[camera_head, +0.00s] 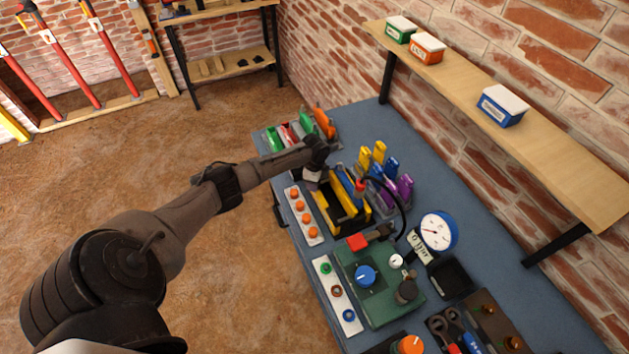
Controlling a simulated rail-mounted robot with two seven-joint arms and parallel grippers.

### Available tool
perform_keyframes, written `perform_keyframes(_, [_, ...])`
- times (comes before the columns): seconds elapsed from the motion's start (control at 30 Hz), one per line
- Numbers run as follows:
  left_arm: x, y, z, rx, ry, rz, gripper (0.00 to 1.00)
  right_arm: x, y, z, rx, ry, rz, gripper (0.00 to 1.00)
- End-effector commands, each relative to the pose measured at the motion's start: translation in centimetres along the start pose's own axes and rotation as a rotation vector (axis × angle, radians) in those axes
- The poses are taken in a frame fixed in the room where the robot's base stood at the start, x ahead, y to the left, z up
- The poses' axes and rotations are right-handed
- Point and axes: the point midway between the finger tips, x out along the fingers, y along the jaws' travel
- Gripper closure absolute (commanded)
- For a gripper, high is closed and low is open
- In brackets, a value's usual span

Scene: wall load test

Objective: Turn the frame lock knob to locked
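Several knobs show on the blue bench (425,160); I cannot tell which one is the frame lock knob. A blue knob (365,275) with a pale pointer mark sits on a green box (375,306), beside a white knob (396,261) and a dark grey knob (406,291). An orange knob (410,344) shows at the bottom edge. A yellow and black frame (340,208) stands mid-bench. My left gripper (316,158) is above the bench's far part, beyond the green box; its fingers are too small and dark to read. My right gripper is out of view.
A white-faced gauge (437,231) and a black cable stand near the frame. Upright yellow, blue and purple tools (385,170) are behind it. A wall shelf (510,115) with small boxes overhangs the right. Button strips (302,215) line the bench's left edge. Open floor lies left.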

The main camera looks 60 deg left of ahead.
Motion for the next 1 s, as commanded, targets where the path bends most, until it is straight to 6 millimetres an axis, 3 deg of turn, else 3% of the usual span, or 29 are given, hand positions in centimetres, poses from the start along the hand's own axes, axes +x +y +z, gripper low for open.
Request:
perform_keyframes(0.73, [-0.09, -0.02, -0.09, 0.079, 0.002, 0.0, 0.8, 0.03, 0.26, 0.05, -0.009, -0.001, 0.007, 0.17])
perform_keyframes(0.77, [-0.09, -0.02, -0.09, 0.079, 0.002, 0.0, 0.55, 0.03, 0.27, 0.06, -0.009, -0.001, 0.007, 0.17])
perform_keyframes(1.0, [-0.05, -0.01, -0.06, 0.077, 0.001, 0.0, 0.32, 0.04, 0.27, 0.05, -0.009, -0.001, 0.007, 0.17])
